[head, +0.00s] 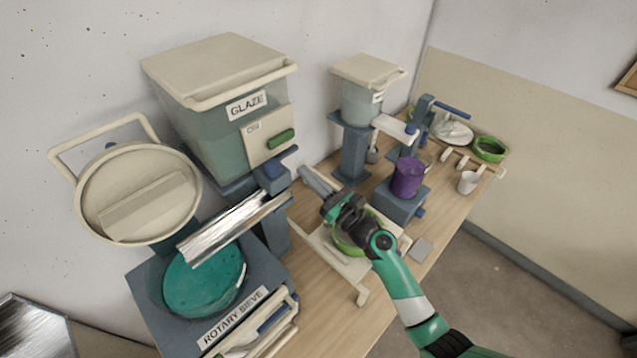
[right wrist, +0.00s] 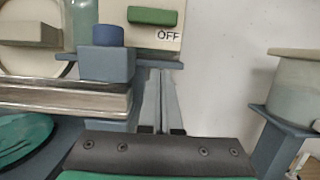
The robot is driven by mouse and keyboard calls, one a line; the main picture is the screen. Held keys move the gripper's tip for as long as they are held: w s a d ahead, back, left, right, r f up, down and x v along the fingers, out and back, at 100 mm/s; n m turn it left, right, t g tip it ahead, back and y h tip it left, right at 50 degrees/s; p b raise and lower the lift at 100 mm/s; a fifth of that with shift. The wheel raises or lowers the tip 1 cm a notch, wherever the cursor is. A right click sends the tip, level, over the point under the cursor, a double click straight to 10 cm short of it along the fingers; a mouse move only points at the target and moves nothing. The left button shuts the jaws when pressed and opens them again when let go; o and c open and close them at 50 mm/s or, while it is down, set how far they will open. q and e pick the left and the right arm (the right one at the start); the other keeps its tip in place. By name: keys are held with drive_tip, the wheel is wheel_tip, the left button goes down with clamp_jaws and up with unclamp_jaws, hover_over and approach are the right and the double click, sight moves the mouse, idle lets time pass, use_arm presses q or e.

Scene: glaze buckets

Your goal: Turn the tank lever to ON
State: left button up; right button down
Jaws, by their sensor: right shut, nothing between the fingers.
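The glaze tank (head: 212,125) stands at the back left, with a cream lid and a GLAZE label. A cream plate on its front carries the green lever (head: 280,138), which lies about level. The lever also shows at the top of the right wrist view (right wrist: 152,16), just above the word OFF. A small label (head: 253,127) sits left of the lever. My right gripper (head: 304,172) is shut and empty, below and right of the lever, apart from it. Its fingers (right wrist: 161,78) point up towards the plate. My left gripper is not in view.
A metal chute (head: 230,228) slopes over the rotary sieve (head: 175,322), below the tank. A blue-capped spout (right wrist: 103,62) sits left of my fingers. A second, smaller tank (head: 362,100) and a purple bucket (head: 406,178) stand to the right. A green bowl is partly hidden under my right arm.

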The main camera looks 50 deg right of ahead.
sight(281, 139)
drive_tip(key=x, duration=0.4)
drive_tip(key=shift+b, duration=0.3)
wheel_tip(281, 139, up, 4)
drive_tip(key=p, duration=0.3)
drive_tip(key=shift+p, duration=0.4)
